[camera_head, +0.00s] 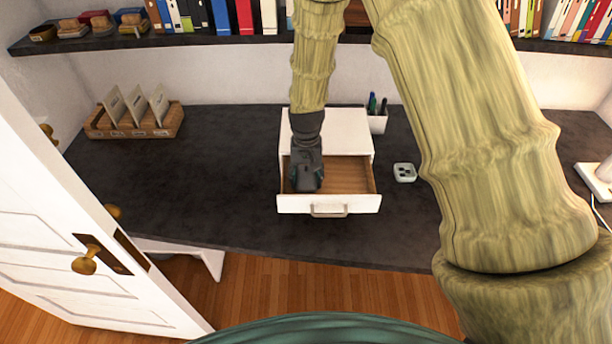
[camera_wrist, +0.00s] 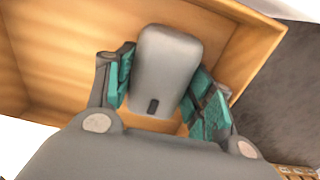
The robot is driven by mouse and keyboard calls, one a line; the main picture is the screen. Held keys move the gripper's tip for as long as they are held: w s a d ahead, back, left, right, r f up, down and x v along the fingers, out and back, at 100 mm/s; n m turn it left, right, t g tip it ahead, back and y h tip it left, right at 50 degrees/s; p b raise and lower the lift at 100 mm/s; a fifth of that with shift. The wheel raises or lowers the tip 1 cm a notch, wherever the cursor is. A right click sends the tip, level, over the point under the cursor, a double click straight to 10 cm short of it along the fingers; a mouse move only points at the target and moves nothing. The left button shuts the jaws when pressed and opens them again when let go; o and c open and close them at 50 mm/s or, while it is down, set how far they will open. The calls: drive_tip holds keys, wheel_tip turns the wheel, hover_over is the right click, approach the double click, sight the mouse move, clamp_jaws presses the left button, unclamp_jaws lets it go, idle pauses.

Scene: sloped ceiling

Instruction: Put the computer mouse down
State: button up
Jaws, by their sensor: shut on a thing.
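My gripper (camera_wrist: 163,92) is shut on a grey computer mouse (camera_wrist: 166,66), with its teal finger pads on both sides of the mouse's body. The mouse has a dark scroll wheel at the end near the gripper. In the head view my gripper (camera_head: 305,183) points down at the left part of an open drawer (camera_head: 345,175) of a small white cabinet (camera_head: 340,130). The wooden inside of the drawer surrounds the mouse in the wrist view. Whether the mouse touches the drawer's floor I cannot tell. In the head view my gripper hides the mouse.
The dark desk (camera_head: 220,170) is clear left of the cabinet. A small white object with dark dots (camera_head: 404,172) lies right of the drawer. A pen cup (camera_head: 377,120) stands behind it. A wooden card rack (camera_head: 135,122) is at back left, and an open white door (camera_head: 70,230) is at left.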

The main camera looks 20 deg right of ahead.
sight(306, 176)
drive_tip(key=shift+w+f, duration=0.1)
drive_tip(key=shift+f, duration=0.2)
drive_tip(key=shift+s, duration=0.25)
drive_tip(key=shift+w+f, duration=0.1)
drive_tip(key=shift+f, duration=0.05)
drive_tip(key=o, duration=1.1)
drive_tip(key=shift+c, duration=0.2)
drive_tip(key=shift+r, duration=0.2)
wheel_tip(306, 176, up, 12)
drive_tip(key=b, duration=0.4)
